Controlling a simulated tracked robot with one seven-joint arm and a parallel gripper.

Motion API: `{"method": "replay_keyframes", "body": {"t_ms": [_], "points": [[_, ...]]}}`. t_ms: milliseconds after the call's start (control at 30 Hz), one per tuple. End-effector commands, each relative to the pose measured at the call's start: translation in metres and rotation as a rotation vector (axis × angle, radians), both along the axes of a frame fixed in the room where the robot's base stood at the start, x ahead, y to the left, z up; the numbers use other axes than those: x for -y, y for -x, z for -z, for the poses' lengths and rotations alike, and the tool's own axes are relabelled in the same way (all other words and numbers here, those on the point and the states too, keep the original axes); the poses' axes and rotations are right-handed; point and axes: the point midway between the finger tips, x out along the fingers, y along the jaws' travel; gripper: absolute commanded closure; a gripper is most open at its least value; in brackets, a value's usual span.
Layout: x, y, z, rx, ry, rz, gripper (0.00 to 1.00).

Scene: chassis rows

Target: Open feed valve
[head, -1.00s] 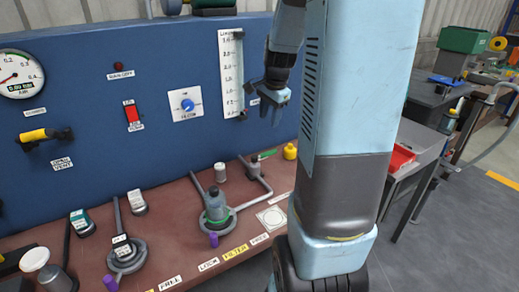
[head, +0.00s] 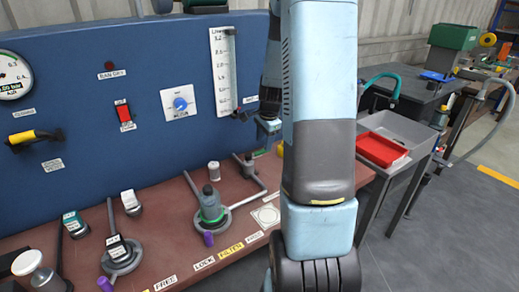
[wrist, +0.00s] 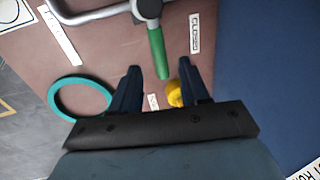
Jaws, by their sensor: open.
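A valve with a green lever handle (wrist: 157,52) on a grey pipe (wrist: 100,14) shows in the wrist view. A CLOSED label (wrist: 195,33) lies beside the handle. In the head view the valve body (head: 248,163) stands at the back of the bench, close to the blue panel; its handle is mostly hidden by my arm. My gripper (wrist: 162,88) is open, fingers apart, empty. In the wrist view the handle's free end points to the gap between the fingertips and looks just beyond them. I cannot tell whether they touch. In the head view my gripper (head: 268,126) is partly hidden.
A yellow knob (wrist: 174,94) sits by one finger, and a teal ring (wrist: 79,98) lies at the other side. The blue panel (head: 80,100) rises behind the bench. A larger green-collared valve (head: 209,205) stands left. A red tray (head: 382,149) is right of my arm.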

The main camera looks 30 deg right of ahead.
Motion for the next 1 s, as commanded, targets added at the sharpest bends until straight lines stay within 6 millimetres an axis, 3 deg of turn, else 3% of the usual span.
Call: {"method": "replay_keyframes", "body": {"t_ms": [300,700,1000], "points": [[-0.001,-0.006,0.033,-0.002,-0.001,-0.001,0.55],[-0.001,-0.007,0.037,0.0,0.0,-0.002,0.56],[-0.001,-0.007,0.037,-0.001,0.0,-0.002,0.84]]}}
